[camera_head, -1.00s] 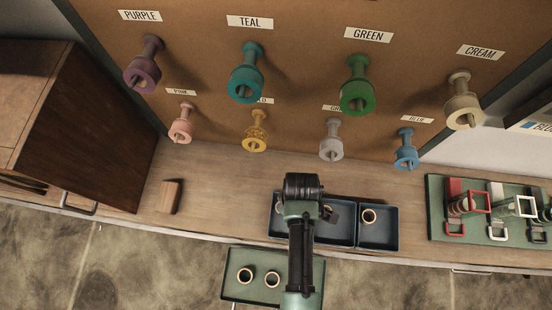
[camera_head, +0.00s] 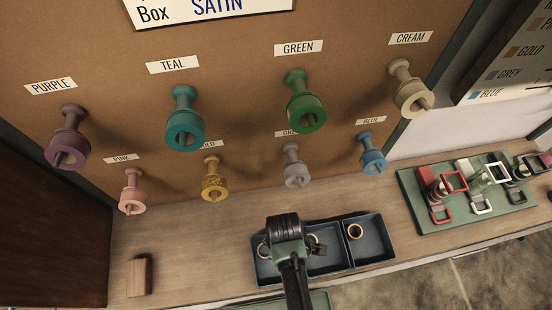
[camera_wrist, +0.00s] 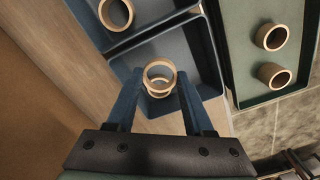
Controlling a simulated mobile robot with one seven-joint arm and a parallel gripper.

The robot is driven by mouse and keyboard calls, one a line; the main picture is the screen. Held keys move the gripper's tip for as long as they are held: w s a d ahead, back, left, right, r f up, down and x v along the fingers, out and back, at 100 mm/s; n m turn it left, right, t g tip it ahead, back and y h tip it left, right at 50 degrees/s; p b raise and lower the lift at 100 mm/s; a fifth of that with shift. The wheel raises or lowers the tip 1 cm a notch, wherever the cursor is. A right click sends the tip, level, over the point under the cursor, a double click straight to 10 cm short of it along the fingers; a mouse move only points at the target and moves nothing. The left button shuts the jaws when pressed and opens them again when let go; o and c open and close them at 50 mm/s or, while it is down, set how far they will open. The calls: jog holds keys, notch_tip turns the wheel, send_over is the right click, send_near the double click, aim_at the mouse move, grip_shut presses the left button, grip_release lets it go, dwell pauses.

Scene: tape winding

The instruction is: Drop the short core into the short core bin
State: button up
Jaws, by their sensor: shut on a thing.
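My gripper (camera_wrist: 160,78) is shut on a small tan ring-shaped core (camera_wrist: 150,70), held between its two blue fingertips. It hangs over a dark blue bin (camera_wrist: 205,60); another tan core (camera_wrist: 158,94) shows partly below the held one. The neighbouring blue bin (camera_wrist: 150,30) has one core (camera_wrist: 116,12) in it. The right bin (camera_head: 377,252) has a core (camera_head: 354,231). I see no bin labels.
A green tray (camera_wrist: 242,60) with two cores stands beside the bins. A wooden block (camera_head: 138,277) is on the bench at left. A green mat (camera_head: 415,207) with red, white and dark fixtures lies at right. Several coloured spools hang on the board behind.

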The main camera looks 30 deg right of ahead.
jog(key=o, duration=1.4)
jog(key=shift+c, duration=0.2)
jog(key=shift+r, duration=0.1)
notch_tip(320, 180, up, 13)
jog(key=shift+b, duration=0.3)
